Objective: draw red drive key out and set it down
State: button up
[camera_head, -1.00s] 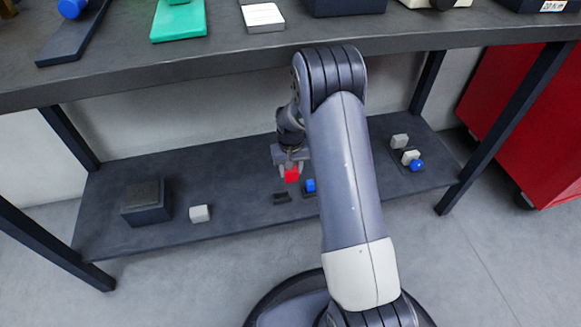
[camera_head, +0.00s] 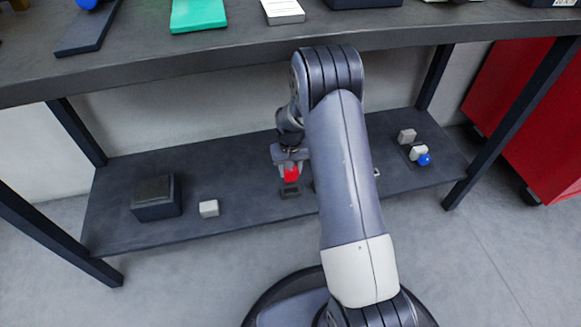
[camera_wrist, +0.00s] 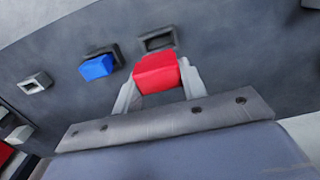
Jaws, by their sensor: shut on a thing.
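The red drive key (camera_head: 291,173) is a small red block held between the fingers of my gripper (camera_head: 289,169), above the dark lower shelf (camera_head: 250,210). In the wrist view the red key (camera_wrist: 156,71) sits between the two grey fingertips of my gripper (camera_wrist: 158,84). A dark, open socket (camera_wrist: 157,41) lies just beyond the key in that view. In the head view a dark holder (camera_head: 291,193) lies just below the key. I cannot tell the exact gap between key and shelf.
A blue block in a dark socket (camera_wrist: 98,66) is beside the empty one. A dark box (camera_head: 156,198) and a white block (camera_head: 208,208) stand on the shelf's left. White blocks and a blue knob (camera_head: 424,160) are at its right. The workbench (camera_head: 200,60) overhangs the shelf.

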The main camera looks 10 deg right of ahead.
aim_at(291, 180)
jog(key=shift+f+b, duration=1.2)
jog(key=shift+f, duration=1)
jog(key=shift+f+b, duration=0.9)
jog(key=shift+f, duration=0.6)
jog(key=o, duration=1.2)
notch_tip(291, 180, up, 11)
jog(key=p, duration=0.4)
jog(key=shift+f+p, duration=0.1)
jog(key=shift+p, duration=0.3)
notch_tip(291, 180, down, 11)
jog(key=b, duration=0.5)
jog(key=shift+f, duration=0.2)
jog(key=shift+r+p, duration=0.55)
jog(key=shift+r, duration=0.35)
